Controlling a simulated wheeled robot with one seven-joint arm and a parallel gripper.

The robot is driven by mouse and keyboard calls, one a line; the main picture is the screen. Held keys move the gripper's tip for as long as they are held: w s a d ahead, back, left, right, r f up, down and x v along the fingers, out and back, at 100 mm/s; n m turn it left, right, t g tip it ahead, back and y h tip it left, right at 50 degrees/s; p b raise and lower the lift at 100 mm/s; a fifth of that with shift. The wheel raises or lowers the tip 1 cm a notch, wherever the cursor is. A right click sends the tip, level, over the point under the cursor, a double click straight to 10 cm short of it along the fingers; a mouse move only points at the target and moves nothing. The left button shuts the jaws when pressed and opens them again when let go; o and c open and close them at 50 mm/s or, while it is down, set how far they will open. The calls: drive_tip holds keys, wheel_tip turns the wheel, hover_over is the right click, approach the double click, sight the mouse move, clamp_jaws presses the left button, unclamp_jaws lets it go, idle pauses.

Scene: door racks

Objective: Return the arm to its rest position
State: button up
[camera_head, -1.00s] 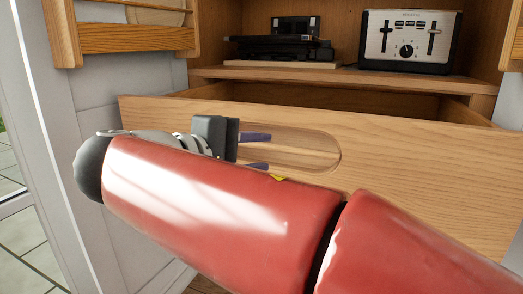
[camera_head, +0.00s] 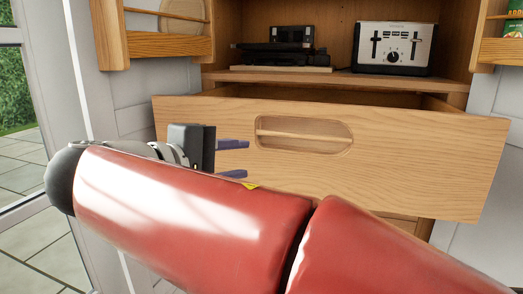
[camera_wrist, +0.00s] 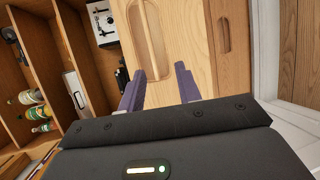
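My gripper (camera_head: 233,159) is in front of the wooden drawer (camera_head: 420,150), left of its recessed handle slot (camera_head: 303,133). Its two purple fingers are apart with nothing between them. In the wrist view my gripper (camera_wrist: 160,82) points at the drawer front (camera_wrist: 178,45), and the handle slot (camera_wrist: 147,40) lies beyond the fingertips. The fingers look clear of the wood. The drawer is pulled out from its cabinet. My red arm stretches across the lower part of the head view and hides part of the drawer's lower edge.
A toaster (camera_head: 394,48) and a dark appliance (camera_head: 283,50) stand on the shelf above the drawer. Open doors with wooden racks (camera_head: 155,42) flank the cabinet. Bottles (camera_wrist: 32,110) show at left in the wrist view. A glass door (camera_head: 22,120) is at the far left.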

drive_tip(key=s+d+f+m+g+y+p, duration=0.1)
drive_tip(key=s+d+f+g+y+p, duration=0.2)
drive_tip(key=d, duration=0.5)
drive_tip(key=s+d+f+m+g+y+p, duration=0.1)
drive_tip(key=d+f+m+g+p, duration=0.15)
drive_tip(key=d+f, duration=0.4)
drive_tip(key=s+d+f+m+y+p, duration=0.4)
drive_tip(key=s+d+f+m+y, duration=0.1)
drive_tip(key=s, duration=0.4)
drive_tip(key=shift+f+m+g+y+p, duration=0.35)
drive_tip(key=shift+f+m+y, duration=0.35)
drive_tip(key=shift+m, duration=0.45)
drive_tip(key=shift+s, duration=0.1)
